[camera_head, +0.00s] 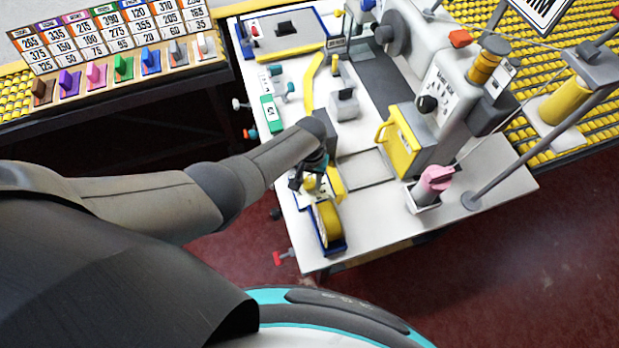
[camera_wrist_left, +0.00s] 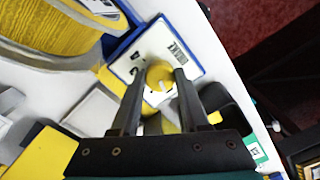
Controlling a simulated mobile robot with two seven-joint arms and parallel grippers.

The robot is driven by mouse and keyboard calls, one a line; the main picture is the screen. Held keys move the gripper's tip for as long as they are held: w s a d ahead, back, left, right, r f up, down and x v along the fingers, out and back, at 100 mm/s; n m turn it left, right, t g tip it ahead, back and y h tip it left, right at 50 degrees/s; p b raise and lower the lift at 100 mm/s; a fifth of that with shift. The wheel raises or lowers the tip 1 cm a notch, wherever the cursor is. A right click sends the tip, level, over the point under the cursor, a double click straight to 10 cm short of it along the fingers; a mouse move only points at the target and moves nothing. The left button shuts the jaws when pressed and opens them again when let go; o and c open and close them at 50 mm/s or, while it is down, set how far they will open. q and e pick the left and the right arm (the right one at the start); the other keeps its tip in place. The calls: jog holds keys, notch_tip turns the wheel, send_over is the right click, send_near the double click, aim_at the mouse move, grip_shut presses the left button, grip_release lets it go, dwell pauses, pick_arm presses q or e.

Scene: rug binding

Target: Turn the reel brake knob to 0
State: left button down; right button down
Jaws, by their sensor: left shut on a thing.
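The yellow reel brake knob (camera_wrist_left: 160,74) sits on a white panel (camera_wrist_left: 186,55) with a blue edge in the left wrist view. A white mark shows on the knob. The dark print on the panel is too small to read surely, so I cannot tell the knob's setting. My left gripper (camera_wrist_left: 158,86) has one finger on each side of the knob and is shut on it. In the head view my left gripper (camera_head: 312,181) reaches down at the table's near left part and mostly hides the knob. My right gripper is not in view.
A yellow reel (camera_head: 328,222) in a blue-edged holder is just beside my gripper; it also fills the upper left of the wrist view (camera_wrist_left: 45,32). A grey machine (camera_head: 455,85) and yellow box (camera_head: 403,142) stand to the right. The white table (camera_head: 375,215) has bare room at its near side.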

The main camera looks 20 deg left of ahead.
aim_at(309, 182)
pick_arm(q)
jog(key=shift+c, duration=2)
grip_release()
notch_tip(309, 182, up, 6)
jog(key=p, duration=0.3)
jog(key=shift+f, duration=0.15)
notch_tip(309, 182, up, 10)
jog(key=p, duration=0.2)
jog(key=shift+f, duration=0.2)
